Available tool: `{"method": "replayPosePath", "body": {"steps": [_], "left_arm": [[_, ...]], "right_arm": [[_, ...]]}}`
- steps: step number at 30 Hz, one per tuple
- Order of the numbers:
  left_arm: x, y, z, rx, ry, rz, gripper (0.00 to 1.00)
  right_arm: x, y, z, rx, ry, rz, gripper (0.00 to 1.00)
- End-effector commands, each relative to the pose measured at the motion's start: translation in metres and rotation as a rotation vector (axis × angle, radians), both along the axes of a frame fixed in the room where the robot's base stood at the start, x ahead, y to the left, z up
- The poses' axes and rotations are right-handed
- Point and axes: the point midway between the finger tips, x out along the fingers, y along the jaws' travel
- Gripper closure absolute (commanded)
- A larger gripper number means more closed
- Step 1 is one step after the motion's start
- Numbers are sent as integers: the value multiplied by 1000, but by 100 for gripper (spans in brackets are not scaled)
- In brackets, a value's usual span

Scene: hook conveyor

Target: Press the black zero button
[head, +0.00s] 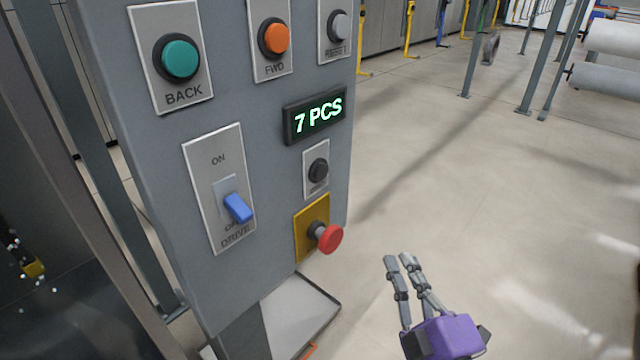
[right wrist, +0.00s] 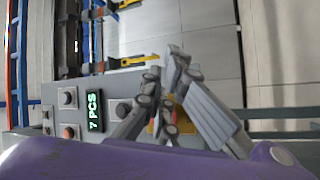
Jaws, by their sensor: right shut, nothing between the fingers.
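The black zero button (head: 318,170) sits on a small light plate on the grey control panel (head: 265,190), just under the green-lit "7 PCS" display (head: 315,117). Its label is too small to read. In the right wrist view the button (right wrist: 122,110) shows beside the display (right wrist: 95,111), partly crowded by a finger. My right gripper (head: 399,258) is shut and empty. In the head view it appears lower right of the button, past the panel's right edge, and not touching the panel. My left gripper is not in view.
A red mushroom button (head: 328,238) on a yellow plate sticks out below the black button. A blue switch lever (head: 238,207) is to its left. Teal (head: 180,60), orange (head: 275,38) and grey (head: 340,27) buttons are above. The floor right of the panel is clear.

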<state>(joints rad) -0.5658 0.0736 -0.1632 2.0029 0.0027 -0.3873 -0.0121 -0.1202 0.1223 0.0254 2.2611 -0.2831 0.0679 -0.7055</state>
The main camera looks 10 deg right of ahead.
Motion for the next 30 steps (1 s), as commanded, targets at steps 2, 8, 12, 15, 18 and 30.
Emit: {"method": "replayPosePath", "body": {"steps": [2, 8, 12, 15, 18, 30], "left_arm": [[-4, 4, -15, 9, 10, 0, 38], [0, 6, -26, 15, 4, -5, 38], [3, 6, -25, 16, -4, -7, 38], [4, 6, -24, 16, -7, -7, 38], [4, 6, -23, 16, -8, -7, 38], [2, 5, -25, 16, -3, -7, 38]], "right_arm": [[7, 7, 42, -149, -161, -7, 100], [-3, 23, 125, -417, -462, -70, 100], [-10, 28, 147, -494, -549, -99, 100], [-12, 29, 152, -506, -564, -104, 100], [-11, 29, 152, -505, -562, -104, 100], [2, 38, 151, -501, -560, -102, 100]]}}
